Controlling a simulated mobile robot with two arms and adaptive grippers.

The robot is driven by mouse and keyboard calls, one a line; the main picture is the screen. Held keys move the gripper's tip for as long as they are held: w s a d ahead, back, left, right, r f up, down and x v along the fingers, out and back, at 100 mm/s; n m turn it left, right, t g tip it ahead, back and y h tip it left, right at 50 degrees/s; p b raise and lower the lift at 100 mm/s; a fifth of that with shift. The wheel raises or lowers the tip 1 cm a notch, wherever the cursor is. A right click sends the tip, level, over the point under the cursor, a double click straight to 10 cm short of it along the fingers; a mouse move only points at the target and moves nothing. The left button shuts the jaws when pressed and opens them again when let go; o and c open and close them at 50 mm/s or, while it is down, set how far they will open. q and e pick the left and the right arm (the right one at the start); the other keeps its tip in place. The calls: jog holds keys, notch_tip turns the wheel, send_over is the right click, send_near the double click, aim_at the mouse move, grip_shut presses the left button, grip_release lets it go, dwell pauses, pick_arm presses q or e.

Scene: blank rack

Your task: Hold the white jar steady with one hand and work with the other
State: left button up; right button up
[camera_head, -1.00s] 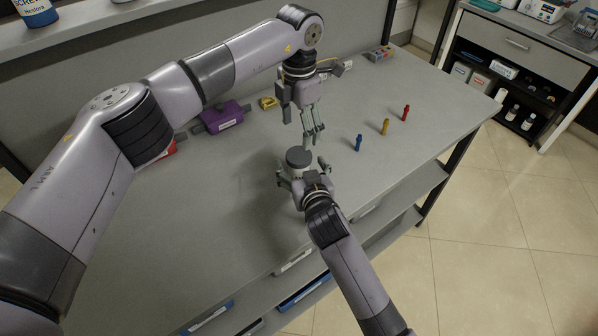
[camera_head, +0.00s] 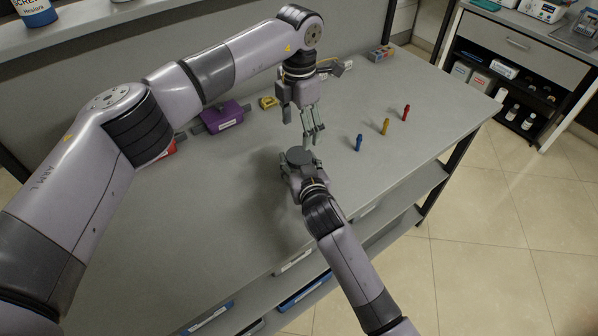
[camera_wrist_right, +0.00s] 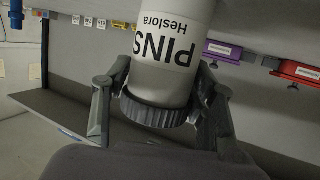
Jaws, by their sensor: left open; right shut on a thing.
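The white jar (camera_wrist_right: 172,50) with a dark ribbed lid stands in front of my right gripper; its label reads "PINS Heslora" and appears upside down in the right wrist view. In the head view its round grey lid (camera_head: 299,156) faces up, and my gripper hides most of the body. My right gripper (camera_head: 296,170) is shut on the jar, its fingers (camera_wrist_right: 163,100) on either side near the lid. My left gripper (camera_head: 313,132) is open and empty, fingers pointing down, above and slightly right of the lid, apart from it.
Small blue (camera_head: 359,142), yellow (camera_head: 385,127) and red (camera_head: 406,112) pieces stand on the bench at right. A purple device (camera_head: 222,117) and a yellow item (camera_head: 268,102) sit toward the back. The bench's right middle is mostly clear.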

grip_shut()
pick_arm(q)
jog(key=d+r+h, duration=0.2)
jog(key=d+h, duration=0.2)
jog(key=d, duration=0.3)
jog(key=d+r+h, duration=0.3)
jog(key=d, duration=0.4)
jog(key=w+d+r+n+t+h, duration=0.1)
jog(key=w+d+r+t+h, duration=0.15)
jog(key=d+r+h, duration=0.55)
jog(key=w+a+r+n+t, duration=0.6)
jog(key=w+r+n+t, duration=0.6)
jog(key=w+r+n, duration=0.1)
jog(key=w+a+f+n+t+y, duration=0.2)
jog(key=w+a+f+n+y, duration=0.25)
jog(key=a+n+y, duration=0.45)
jog(key=n+g+y, duration=0.4)
jog(key=g+y, duration=0.2)
jog(key=g, duration=1)
send_over(299, 155)
notch_tip(299, 155, down, 22)
jog(key=shift+w+r, duration=0.1)
jog(key=shift+r, duration=0.05)
jog(key=shift+f+g, duration=0.3)
jog(key=shift+g, duration=0.05)
notch_tip(299, 155, down, 7)
jog(key=shift+f, duration=0.15)
